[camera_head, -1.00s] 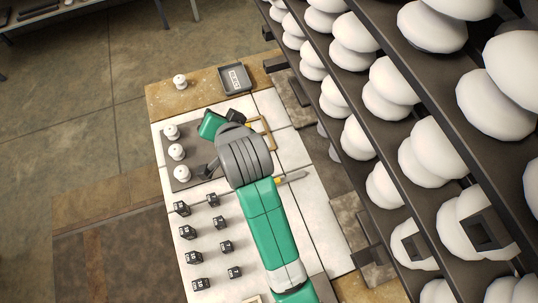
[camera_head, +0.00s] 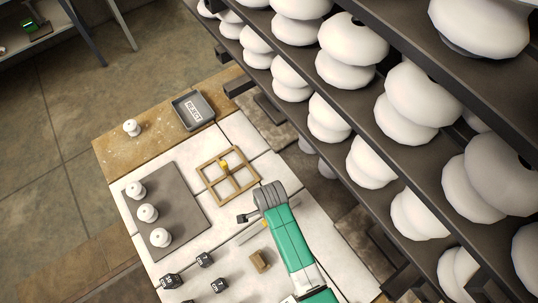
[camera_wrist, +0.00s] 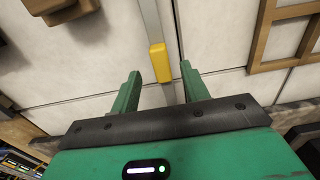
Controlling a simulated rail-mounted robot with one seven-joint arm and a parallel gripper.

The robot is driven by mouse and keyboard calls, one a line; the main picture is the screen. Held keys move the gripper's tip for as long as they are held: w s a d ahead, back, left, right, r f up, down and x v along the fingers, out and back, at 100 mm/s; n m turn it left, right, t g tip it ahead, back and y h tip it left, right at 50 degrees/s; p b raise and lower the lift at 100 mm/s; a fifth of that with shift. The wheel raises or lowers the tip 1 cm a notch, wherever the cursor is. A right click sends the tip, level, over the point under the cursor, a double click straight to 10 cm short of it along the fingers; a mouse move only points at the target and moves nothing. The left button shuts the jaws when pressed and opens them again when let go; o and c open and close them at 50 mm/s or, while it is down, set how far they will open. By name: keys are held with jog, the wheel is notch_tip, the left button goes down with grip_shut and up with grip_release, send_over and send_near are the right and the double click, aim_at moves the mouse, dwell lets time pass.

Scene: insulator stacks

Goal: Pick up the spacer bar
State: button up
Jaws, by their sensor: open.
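The spacer bar appears to be a thin grey bar with a yellow block (camera_wrist: 157,62) on it. In the wrist view it runs from the top edge down between my fingers, over the white tabletop. My gripper (camera_wrist: 160,72) is open, one finger on each side of the bar, with the yellow block between the fingertips. I cannot tell how high the fingers are above it. In the head view, part of the bar (camera_head: 250,234) shows beside my wrist, and my arm covers the rest.
A wooden divided frame (camera_head: 203,178) lies beyond my wrist. A grey mat (camera_head: 178,190) with white insulators is at the left; a labelled tray (camera_head: 207,108) stands at the back. A small brown block (camera_head: 260,261) and dark cubes lie nearer. Racks of insulators rise at the right.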

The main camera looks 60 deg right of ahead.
notch_tip(320, 180, down, 4)
jog(key=shift+w+a+r, duration=0.1)
jog(key=shift+w+r, duration=0.05)
grip_shut()
notch_tip(320, 180, up, 10)
jog(key=shift+r+p, duration=0.1)
jog(key=shift+p, duration=0.7)
